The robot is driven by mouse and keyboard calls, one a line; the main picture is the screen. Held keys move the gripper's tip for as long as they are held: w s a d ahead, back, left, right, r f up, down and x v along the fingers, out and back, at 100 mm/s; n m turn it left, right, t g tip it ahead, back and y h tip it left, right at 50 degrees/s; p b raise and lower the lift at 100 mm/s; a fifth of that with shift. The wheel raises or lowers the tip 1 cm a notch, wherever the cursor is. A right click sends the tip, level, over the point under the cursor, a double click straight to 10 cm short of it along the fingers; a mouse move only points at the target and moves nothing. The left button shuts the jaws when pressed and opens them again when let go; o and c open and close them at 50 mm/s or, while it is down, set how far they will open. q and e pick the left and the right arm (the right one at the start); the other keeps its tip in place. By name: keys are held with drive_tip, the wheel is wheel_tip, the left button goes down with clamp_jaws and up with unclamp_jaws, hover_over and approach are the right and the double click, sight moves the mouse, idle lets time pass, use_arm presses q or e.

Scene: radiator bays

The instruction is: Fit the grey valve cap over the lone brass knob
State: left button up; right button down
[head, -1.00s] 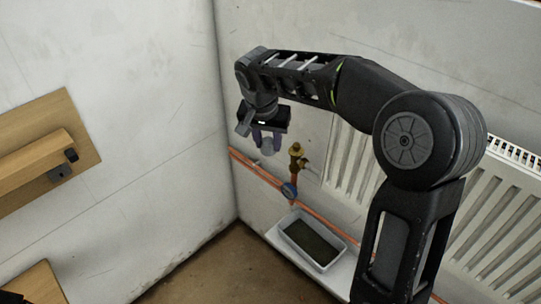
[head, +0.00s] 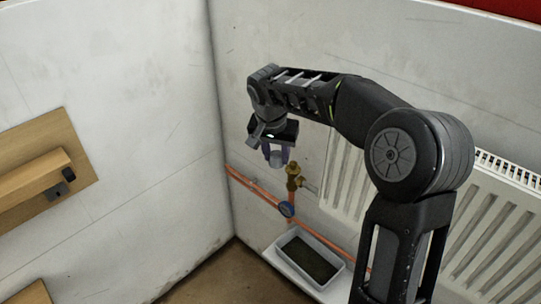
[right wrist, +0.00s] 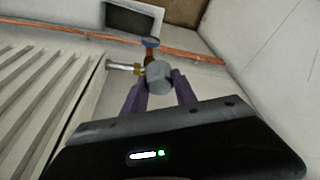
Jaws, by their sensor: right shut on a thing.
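The grey valve cap (right wrist: 159,77) is a short cylinder held between the purple fingers of my right gripper (head: 276,157). In the right wrist view the same gripper (right wrist: 160,90) is shut on it from both sides. The brass knob (head: 294,169) sits on top of a brass valve on a copper pipe, beside the radiator. The cap is a little left of the knob in the head view, apart from it. In the right wrist view the cap hides much of the brass valve (right wrist: 138,68). My left gripper is not in view.
A white radiator (head: 345,180) stands right of the valve. A blue-rimmed gauge (head: 286,209) and copper pipes (head: 245,182) run below. A tray (head: 309,258) with dark contents sits on a white ledge. A wooden panel with a bar (head: 40,165) is on the left wall.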

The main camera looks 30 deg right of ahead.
sight(294, 162)
drive_tip(key=d, duration=0.2)
drive_tip(key=w+d+f, duration=0.1)
drive_tip(key=d, duration=0.1)
drive_tip(key=w+d+f+p, duration=0.1)
drive_tip(key=d, duration=0.2)
drive_tip(key=shift+f, duration=0.15)
drive_tip(key=shift+b+x, duration=0.65)
drive_tip(key=shift+x, duration=0.25)
drive_tip(key=shift+s+a, duration=0.1)
drive_tip(key=shift+f+b, duration=1.1)
drive_tip(key=shift+f, duration=0.25)
idle(1.0)
drive_tip(key=c, duration=0.9)
unclamp_jaws()
drive_tip(key=shift+o, duration=0.2)
